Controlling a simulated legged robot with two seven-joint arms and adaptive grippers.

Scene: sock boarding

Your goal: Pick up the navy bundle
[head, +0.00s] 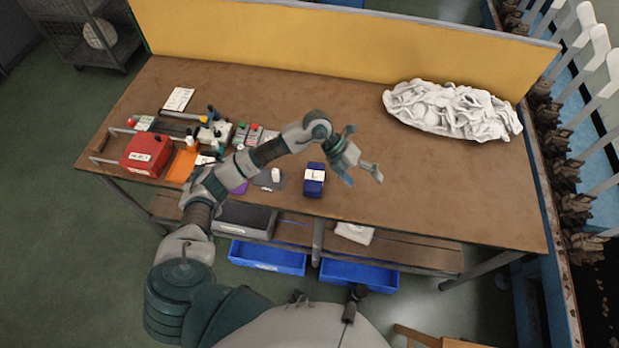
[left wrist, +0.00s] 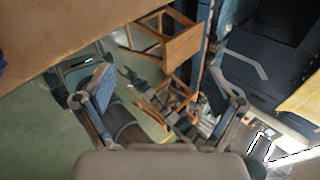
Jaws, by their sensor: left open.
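The navy bundle (head: 314,187) stands on the brown table near its front edge, with a white label marked with an L. My left gripper (head: 362,162) is open and empty, just right of the bundle and apart from it. In the left wrist view, the two spread fingers of my left gripper (left wrist: 167,95) have nothing between them. A small navy patch at the left edge of that view may be the bundle, but too little shows to tell. I cannot make out my right gripper in either view.
A heap of white cloth (head: 452,110) lies at the back right. A red box (head: 147,154), an orange piece (head: 181,167) and small tools crowd the left side. A yellow panel (head: 330,38) closes the back. Blue bins (head: 267,257) sit below. The table's right front is clear.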

